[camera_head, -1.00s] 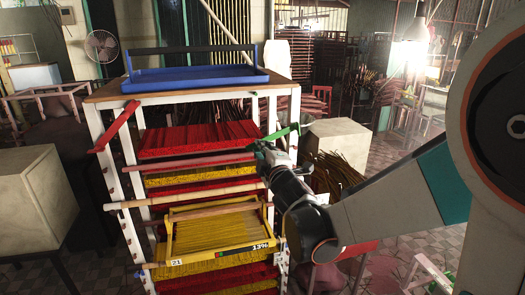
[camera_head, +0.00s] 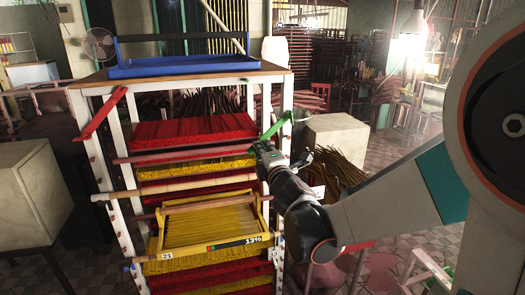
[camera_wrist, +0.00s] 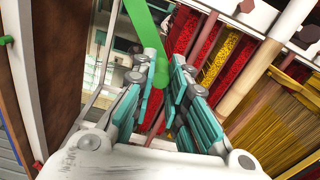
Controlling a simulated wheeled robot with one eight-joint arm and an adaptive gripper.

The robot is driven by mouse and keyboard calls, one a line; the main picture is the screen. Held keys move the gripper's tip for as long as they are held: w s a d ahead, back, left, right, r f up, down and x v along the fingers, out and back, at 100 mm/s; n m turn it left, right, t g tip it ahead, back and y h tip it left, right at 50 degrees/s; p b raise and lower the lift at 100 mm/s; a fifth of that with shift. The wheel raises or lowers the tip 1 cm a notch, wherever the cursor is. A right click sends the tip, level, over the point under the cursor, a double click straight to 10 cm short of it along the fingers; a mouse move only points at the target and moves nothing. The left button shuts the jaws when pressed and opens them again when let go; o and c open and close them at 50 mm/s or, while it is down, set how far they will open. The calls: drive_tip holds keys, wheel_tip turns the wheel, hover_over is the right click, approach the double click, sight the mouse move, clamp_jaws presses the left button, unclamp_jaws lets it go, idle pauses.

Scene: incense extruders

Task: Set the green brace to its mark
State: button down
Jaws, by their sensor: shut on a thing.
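The green brace (camera_head: 277,126) is a flat bar beside the right front post of the white rack (camera_head: 107,160). It slants up to the right. My gripper (camera_head: 263,148) is shut on it near its lower part. In the wrist view the green brace (camera_wrist: 142,20) runs down between the two fingers of my gripper (camera_wrist: 165,68). I cannot tell whether the brace touches the post. No mark for it can be made out. A red brace (camera_head: 103,112) slants across the left front post.
A blue tray (camera_head: 185,72) sits on the rack's wooden top. The shelves hold red and yellow incense bundles, and a yellow tray (camera_head: 210,227) with a display juts out in front. A beige block (camera_head: 335,140) stands behind to the right, near loose brown sticks (camera_head: 340,168).

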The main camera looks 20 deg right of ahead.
drive_tip(key=shift+d+f, duration=0.1)
drive_tip(key=shift+f, duration=0.1)
idle(0.4)
drive_tip(key=c, duration=1.5)
unclamp_jaws()
drive_tip(key=shift+c, duration=0.2)
drive_tip(key=shift+s, duration=0.1)
drive_tip(key=s, duration=1.2)
